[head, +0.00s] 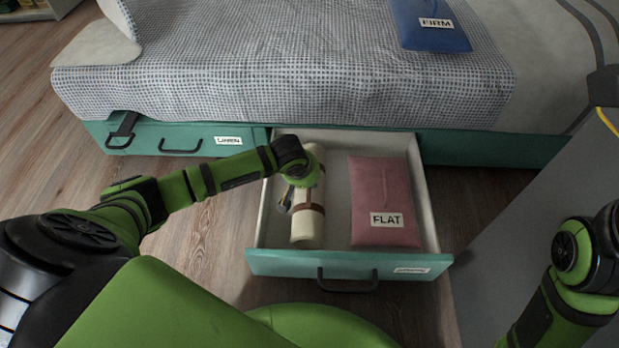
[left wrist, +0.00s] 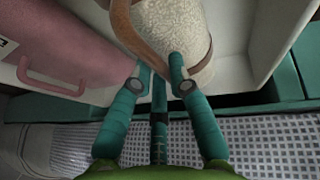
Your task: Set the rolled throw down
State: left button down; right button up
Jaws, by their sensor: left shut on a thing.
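The rolled throw (head: 308,228) is a cream roll with a brown strap. It lies lengthwise within the left part of the open drawer (head: 346,262); whether it rests on the drawer floor I cannot tell. My left gripper (head: 287,200) is at the roll's left side, partly hidden by its own wrist. In the left wrist view, the fingers of my left gripper (left wrist: 158,72) are shut on the brown strap of the throw (left wrist: 190,30). My right arm shows at the right edge of the head view, but its gripper is out of frame.
A pink FLAT pack (head: 384,200) lies in the drawer, right of the throw, with a narrow gap between. The bed (head: 290,75) stands behind, with a blue FIRM pack (head: 430,25) on it. A closed drawer (head: 175,140) is at left. A grey surface (head: 540,235) is at right.

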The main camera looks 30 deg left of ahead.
pick_arm(q)
jog(key=c, duration=1.2)
grip_release()
jog(key=shift+f, duration=0.1)
